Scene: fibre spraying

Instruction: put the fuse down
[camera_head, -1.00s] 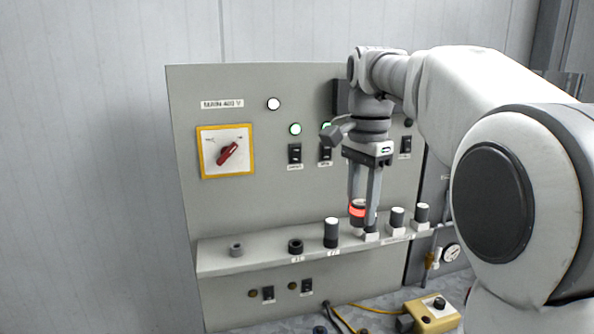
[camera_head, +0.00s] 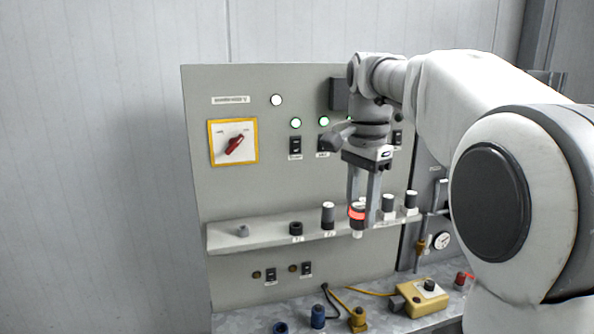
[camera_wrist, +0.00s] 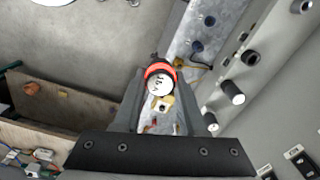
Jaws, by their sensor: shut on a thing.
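My gripper (camera_head: 362,222) points down and is shut on the fuse (camera_head: 357,214), a short dark cylinder with a bright red band and a pale lower end. The fuse hangs upright in the air in front of the panel's ledge, above the metal bench (camera_head: 245,322). In the wrist view the fuse (camera_wrist: 160,83) shows its white round end with dark marks, between the two fingers of my gripper (camera_wrist: 168,95). The bench (camera_wrist: 208,10) lies below it. The fingers cover part of the fuse's sides.
The grey panel's ledge (camera_head: 220,238) carries several black-and-white fuses and holders. On the bench are a yellow control box (camera_head: 420,298), blue fittings (camera_head: 318,316), a brass fitting (camera_head: 357,319), a red fitting (camera_head: 461,278) and a yellow cable. A rotary switch (camera_head: 234,142) is on the panel.

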